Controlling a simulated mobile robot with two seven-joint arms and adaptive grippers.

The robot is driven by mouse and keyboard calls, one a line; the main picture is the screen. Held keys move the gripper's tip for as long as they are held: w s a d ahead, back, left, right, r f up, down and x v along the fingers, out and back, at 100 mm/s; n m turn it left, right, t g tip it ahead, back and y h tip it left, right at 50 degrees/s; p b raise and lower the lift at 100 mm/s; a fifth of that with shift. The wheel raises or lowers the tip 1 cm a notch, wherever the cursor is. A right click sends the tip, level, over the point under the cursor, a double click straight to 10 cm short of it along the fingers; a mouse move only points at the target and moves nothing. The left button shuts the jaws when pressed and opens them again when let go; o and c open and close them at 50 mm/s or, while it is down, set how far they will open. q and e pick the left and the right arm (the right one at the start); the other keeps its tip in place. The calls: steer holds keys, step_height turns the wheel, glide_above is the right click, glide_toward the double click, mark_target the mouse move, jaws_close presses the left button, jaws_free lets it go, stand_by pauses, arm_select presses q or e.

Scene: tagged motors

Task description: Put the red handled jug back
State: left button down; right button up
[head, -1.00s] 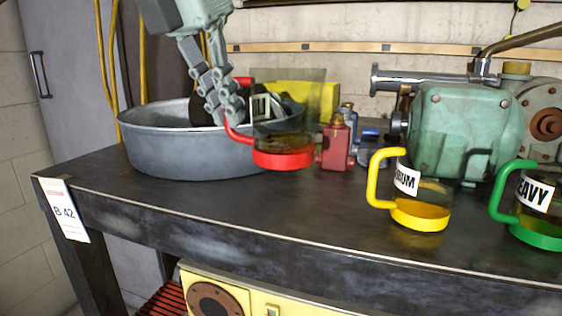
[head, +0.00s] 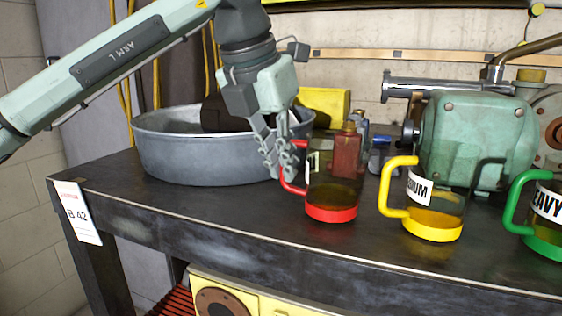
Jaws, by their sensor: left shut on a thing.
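The red handled jug (head: 332,200) is a clear jug with a red base and a red handle, in the middle of the head view. It is upright, on or just above the bench top; I cannot tell whether its base touches. My left gripper (head: 284,160) is shut on its handle from the left. My right gripper is not in view.
A grey metal basin (head: 200,160) stands behind and left on the dark workbench (head: 200,210). A small red bottle (head: 346,150) is behind the red jug. A green motor (head: 475,135) stands at back right. A green handled jug (head: 540,225) is at the right edge.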

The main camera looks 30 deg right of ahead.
arm_select(q)
steer(key=shift+f, duration=0.1)
steer(key=c, duration=1.6)
jaws_free()
